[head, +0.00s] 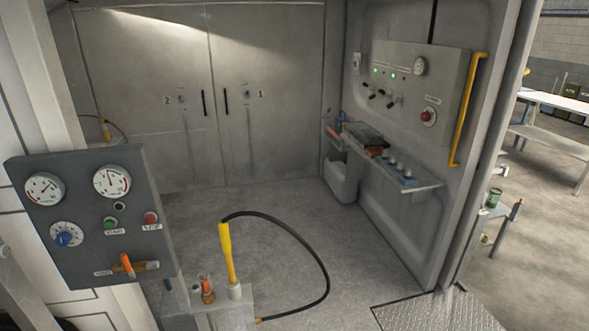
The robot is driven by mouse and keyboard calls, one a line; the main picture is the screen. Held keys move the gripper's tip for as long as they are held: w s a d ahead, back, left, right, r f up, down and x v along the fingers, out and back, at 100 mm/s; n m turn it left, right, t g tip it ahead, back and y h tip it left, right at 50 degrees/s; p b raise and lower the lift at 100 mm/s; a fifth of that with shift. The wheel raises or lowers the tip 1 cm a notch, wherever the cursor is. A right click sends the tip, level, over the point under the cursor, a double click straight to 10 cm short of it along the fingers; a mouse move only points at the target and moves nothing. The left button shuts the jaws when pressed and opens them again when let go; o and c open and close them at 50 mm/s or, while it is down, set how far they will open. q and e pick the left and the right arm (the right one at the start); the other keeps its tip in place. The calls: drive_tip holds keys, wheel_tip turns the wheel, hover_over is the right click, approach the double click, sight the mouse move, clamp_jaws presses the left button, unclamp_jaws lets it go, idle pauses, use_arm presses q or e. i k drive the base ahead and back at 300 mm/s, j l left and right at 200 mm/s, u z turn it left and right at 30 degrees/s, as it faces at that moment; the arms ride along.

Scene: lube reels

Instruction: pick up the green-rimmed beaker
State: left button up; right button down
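A small green container (494,197), possibly the green-rimmed beaker, stands on a small stand at the right edge of the booth. It is too small for me to make out a rim. No other beaker with a clear green rim shows. Neither of my grippers can be made out in the head view.
A gauge panel (92,215) stands at the left front. A yellow-handled hose (227,254) rises from a pedestal, its black line looping over the floor. A narrow shelf (420,187) with small items lines the right wall. The booth floor (285,215) is mostly clear.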

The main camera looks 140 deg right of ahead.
sight(495, 195)
drive_tip(key=u, duration=5.25)
drive_tip(key=i+j+u, duration=0.35)
drive_tip(key=i, duration=0.35)
drive_tip(key=i+j+u, duration=0.15)
drive_tip(key=i, duration=0.25)
drive_tip(key=i+j, duration=0.2)
drive_tip(key=i, duration=0.3)
drive_tip(key=i+j, duration=0.2)
drive_tip(key=i, duration=0.3)
drive_tip(key=i+j, duration=0.2)
drive_tip(key=i, duration=0.3)
drive_tip(key=i+j, duration=0.2)
drive_tip(key=i, duration=0.25)
drive_tip(key=k+j+u, duration=0.2)
drive_tip(key=k, duration=0.4)
drive_tip(key=l+u, duration=0.1)
drive_tip(key=u, duration=1.55)
